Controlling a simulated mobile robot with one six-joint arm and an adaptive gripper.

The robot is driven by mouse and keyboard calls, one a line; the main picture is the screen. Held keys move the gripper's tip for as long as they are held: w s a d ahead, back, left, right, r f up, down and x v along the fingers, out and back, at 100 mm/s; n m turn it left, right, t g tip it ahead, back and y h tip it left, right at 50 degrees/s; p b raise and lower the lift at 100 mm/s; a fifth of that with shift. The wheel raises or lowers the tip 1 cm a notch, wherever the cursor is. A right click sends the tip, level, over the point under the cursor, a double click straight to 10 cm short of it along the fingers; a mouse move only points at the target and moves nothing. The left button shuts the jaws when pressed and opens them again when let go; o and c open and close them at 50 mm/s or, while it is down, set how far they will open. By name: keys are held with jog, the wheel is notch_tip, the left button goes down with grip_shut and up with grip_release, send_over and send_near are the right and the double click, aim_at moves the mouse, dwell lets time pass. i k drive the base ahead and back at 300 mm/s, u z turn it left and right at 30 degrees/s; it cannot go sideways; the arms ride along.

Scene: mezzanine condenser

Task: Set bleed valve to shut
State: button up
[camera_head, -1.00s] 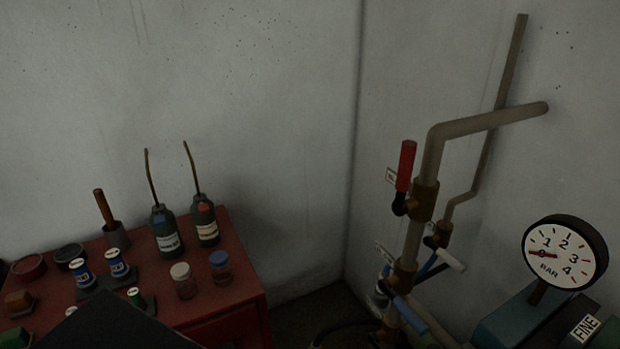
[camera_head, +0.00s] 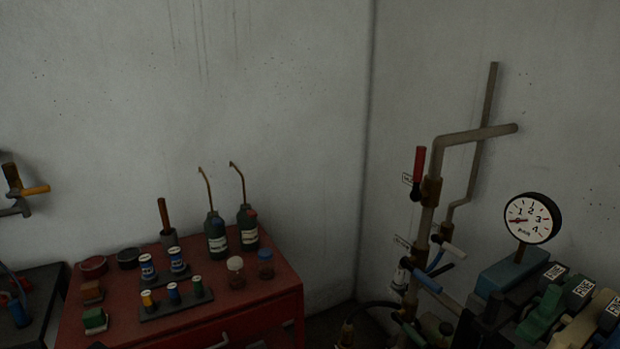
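Several lever valves sit on the pipework at the right, and I cannot tell which is the bleed valve because the tags are too small to read. The top valve has a red lever (camera_head: 419,165) standing upright along the pipe. Below it are a white-ended handle (camera_head: 453,249) and a blue lever (camera_head: 428,282) pointing down to the right. A green handle (camera_head: 409,331) is lower down. At the far left another valve has an orange handle (camera_head: 35,190) pointing right. My gripper is not in view.
A red cabinet (camera_head: 262,304) holds oil cans (camera_head: 216,236), spools and jars. A pressure gauge (camera_head: 531,219) stands above blocks and labelled cases at the right. A dark bench (camera_head: 42,287) is at the left. Bare floor shows narrowly in the corner.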

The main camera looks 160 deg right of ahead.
aim_at(416, 195)
jog(key=u, duration=0.25)
jog(key=i, duration=0.35)
jog(key=z, duration=0.4)
jog(key=k, duration=0.1)
jog(key=u, duration=3.45)
jog(key=k, duration=0.25)
jog(key=u, duration=1.55)
